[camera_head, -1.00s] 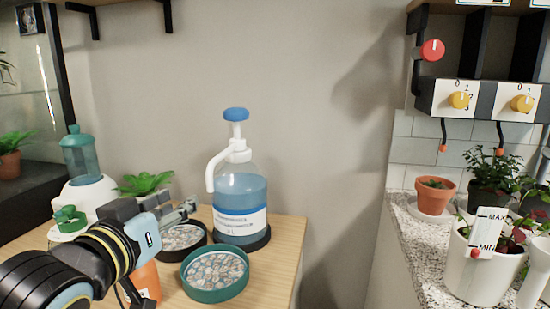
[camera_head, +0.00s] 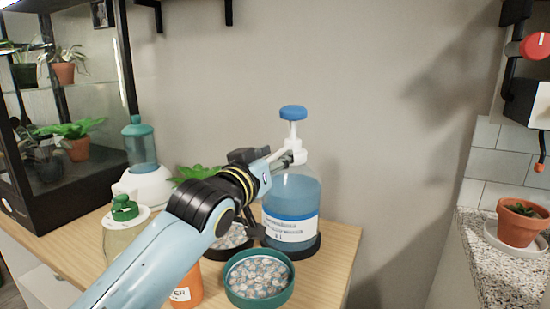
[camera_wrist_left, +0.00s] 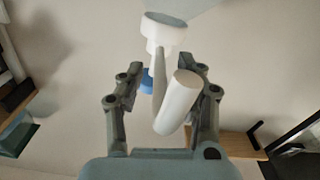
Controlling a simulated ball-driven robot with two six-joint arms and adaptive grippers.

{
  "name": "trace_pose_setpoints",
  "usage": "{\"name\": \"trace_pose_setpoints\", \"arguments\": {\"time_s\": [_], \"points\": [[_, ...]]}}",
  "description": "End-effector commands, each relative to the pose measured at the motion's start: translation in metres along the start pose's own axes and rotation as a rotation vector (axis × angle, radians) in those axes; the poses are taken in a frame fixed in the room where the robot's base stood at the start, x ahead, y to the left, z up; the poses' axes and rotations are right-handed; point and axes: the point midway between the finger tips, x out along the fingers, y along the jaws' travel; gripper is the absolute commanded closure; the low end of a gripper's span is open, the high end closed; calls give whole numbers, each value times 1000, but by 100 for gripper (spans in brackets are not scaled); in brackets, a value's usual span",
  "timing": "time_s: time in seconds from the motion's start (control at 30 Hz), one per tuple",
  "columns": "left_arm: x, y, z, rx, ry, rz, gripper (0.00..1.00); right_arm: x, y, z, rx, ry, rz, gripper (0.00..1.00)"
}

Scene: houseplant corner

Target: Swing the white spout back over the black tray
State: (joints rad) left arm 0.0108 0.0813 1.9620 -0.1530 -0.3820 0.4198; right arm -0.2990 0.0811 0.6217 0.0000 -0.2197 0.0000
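The pump bottle (camera_head: 291,205) of blue liquid stands upright on the wooden table, with a blue pump top (camera_head: 293,113) and white neck. Its white spout (camera_wrist_left: 178,100) shows in the left wrist view between the fingers of my left gripper (camera_wrist_left: 166,88). The fingers are apart, with a gap at the left finger; the right finger is close to the spout, contact unclear. In the head view my left gripper (camera_head: 282,160) is at the bottle's neck and hides most of the spout. The black tray (camera_head: 236,239) of pebbles is left of the bottle, partly behind my arm. My right gripper is not in view.
A teal tray (camera_head: 259,296) of pebbles stands in front of the bottle. An orange container (camera_head: 187,287) and a green-capped bottle (camera_head: 124,209) stand near my left arm. A white and teal water dispenser (camera_head: 140,160) is behind. The table's right end is clear.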

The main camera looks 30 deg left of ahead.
Motion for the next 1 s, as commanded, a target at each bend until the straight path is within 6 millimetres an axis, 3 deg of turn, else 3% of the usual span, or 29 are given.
{"name": "trace_pose_setpoints", "arguments": {"time_s": [0.27,0.57,1.0], "points": [[3,0,0,0,-1,0,64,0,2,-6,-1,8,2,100],[2,0,0,0,-1,0,100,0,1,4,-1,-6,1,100],[2,-1,0,0,-1,1,100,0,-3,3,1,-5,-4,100]]}}
